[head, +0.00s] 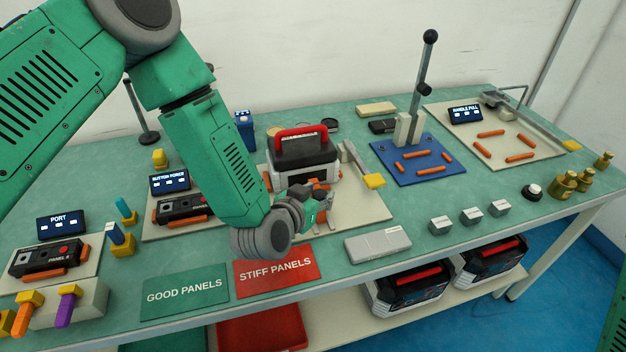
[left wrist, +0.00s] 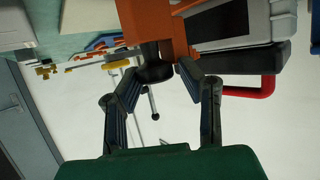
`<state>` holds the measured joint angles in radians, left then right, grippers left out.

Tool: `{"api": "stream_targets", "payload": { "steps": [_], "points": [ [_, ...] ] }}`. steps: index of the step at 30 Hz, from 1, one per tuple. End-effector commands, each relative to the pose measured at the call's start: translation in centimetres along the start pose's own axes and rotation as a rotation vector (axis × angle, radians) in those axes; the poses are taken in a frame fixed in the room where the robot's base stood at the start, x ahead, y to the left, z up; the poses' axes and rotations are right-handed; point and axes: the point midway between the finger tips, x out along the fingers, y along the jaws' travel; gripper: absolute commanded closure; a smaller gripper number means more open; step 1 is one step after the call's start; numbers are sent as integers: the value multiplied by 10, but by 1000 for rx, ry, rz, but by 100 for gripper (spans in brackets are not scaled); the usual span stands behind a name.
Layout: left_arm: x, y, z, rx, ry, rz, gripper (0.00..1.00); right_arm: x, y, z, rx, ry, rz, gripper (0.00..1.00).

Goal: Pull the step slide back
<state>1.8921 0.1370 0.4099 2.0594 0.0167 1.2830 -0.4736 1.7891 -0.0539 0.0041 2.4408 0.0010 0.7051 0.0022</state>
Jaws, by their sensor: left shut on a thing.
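My left gripper (head: 318,207) reaches down to the front of a beige fixture plate (head: 362,208) in the head view. In the left wrist view its two fingers (left wrist: 160,74) are closed on a black round knob (left wrist: 154,70) beside an orange block (left wrist: 160,22). This knob appears to belong to the step slide, but the arm and fingers hide most of the slide in the head view. A grey and black unit with a red handle (head: 301,131) sits on the fixture just behind the gripper. My right gripper is not in view.
A grey box (head: 377,246), a red STIFF PANELS mat (head: 276,271) and a green GOOD PANELS mat (head: 185,291) lie near the front edge. A lever with a yellow pad (head: 374,181) is right of the unit. A blue plate (head: 430,168) with a tall lever stands farther right.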

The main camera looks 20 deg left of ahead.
Motion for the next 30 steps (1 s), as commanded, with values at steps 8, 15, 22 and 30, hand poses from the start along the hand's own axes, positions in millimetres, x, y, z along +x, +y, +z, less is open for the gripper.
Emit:
{"api": "stream_targets", "payload": {
  "steps": [8, 15, 22, 30],
  "points": [
    [-19, 27, 10, -2, -7, 21, 100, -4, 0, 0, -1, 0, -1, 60],
    [-19, 30, 11, 0, -10, 23, 56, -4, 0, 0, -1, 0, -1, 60],
    [-20, 27, 9, -1, -4, 18, 51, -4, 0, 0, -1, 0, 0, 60],
    [-20, 24, 7, -2, 2, 15, 51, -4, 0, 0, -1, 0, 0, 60]
  ]
}}
